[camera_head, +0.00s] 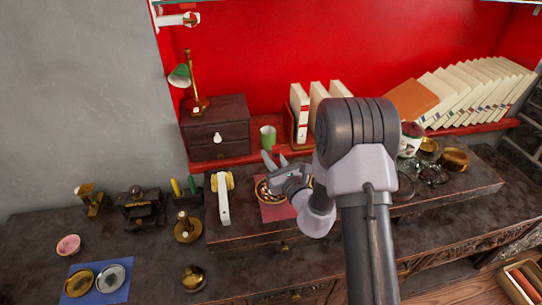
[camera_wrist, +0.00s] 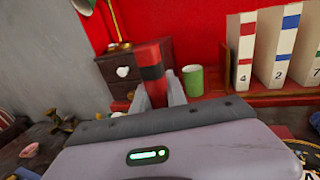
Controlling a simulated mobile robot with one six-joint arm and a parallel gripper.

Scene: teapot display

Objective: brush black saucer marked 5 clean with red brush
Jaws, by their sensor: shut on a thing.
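My gripper (camera_head: 275,162) is raised over the raised wooden stand, its fingers pointing toward the red back wall. In the wrist view the two grey fingers are shut on the red brush (camera_wrist: 150,62), a red upright piece with a dark band. The brush is hard to make out against the red wall in the head view. Dark saucers (camera_head: 434,174) stand on the right of the stand, partly behind my arm. I cannot read a 5 on any of them. A patterned round dish (camera_head: 262,192) sits on a red mat (camera_head: 278,212) below my gripper, partly hidden by it.
A green cup (camera_head: 268,138) and a small drawer chest (camera_head: 215,128) stand behind the gripper. White numbered books (camera_head: 299,108) stand on the red shelf. A white-handled tool (camera_head: 223,200) lies left of the dish. A blue mat (camera_head: 97,281) with two round dishes lies front left.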

